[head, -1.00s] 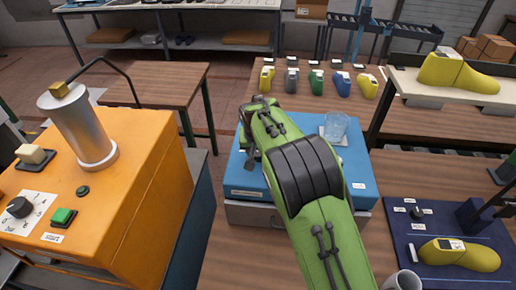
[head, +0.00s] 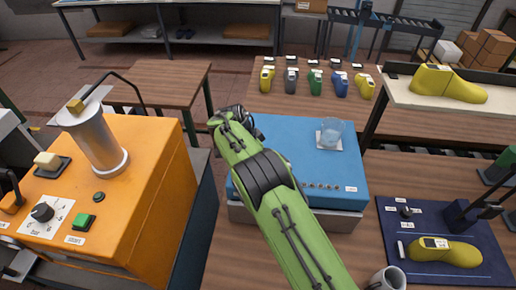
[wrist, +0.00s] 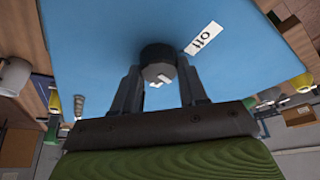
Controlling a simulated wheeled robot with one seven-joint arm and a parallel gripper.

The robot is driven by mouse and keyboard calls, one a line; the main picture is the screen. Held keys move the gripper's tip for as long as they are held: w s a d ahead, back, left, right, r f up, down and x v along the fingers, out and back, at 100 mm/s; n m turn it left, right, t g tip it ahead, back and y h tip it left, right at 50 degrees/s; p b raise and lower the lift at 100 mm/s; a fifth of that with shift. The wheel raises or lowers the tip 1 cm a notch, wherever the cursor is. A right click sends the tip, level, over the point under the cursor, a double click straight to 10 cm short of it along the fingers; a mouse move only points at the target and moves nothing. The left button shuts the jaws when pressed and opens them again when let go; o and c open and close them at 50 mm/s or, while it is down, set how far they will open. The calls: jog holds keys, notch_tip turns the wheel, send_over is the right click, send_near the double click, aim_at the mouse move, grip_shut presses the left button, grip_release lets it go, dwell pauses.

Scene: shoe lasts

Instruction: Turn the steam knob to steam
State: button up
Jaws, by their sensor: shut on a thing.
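A round black knob (wrist: 157,53) with a white mark sits on the blue top of a box (wrist: 95,30) in the wrist view. A white label reading "Off" (wrist: 203,38) lies beside it. My gripper (wrist: 158,75) has one finger on each side of the knob and is shut on it. In the head view, my gripper (head: 232,120) is at the far left of the blue box (head: 295,150); the arm hides the knob there. Any "steam" label cannot be made out.
An orange machine (head: 165,185) with a metal cylinder, another black knob (head: 42,212) and a green button (head: 83,221) stands left. A blue mat (head: 400,230) with a yellow last and a mug (head: 387,279) are at right.

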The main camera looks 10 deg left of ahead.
jog(key=shift+m+g+h+p, duration=0.2)
jog(key=shift+m+g+p, duration=0.35)
jog(key=shift+m, duration=0.55)
jog(key=shift+m+g+h+p, duration=0.25)
jog(key=shift+m+p, duration=0.5)
jog(key=shift+m, duration=0.35)
jog(key=o, duration=1.1)
jog(key=shift+c, duration=0.2)
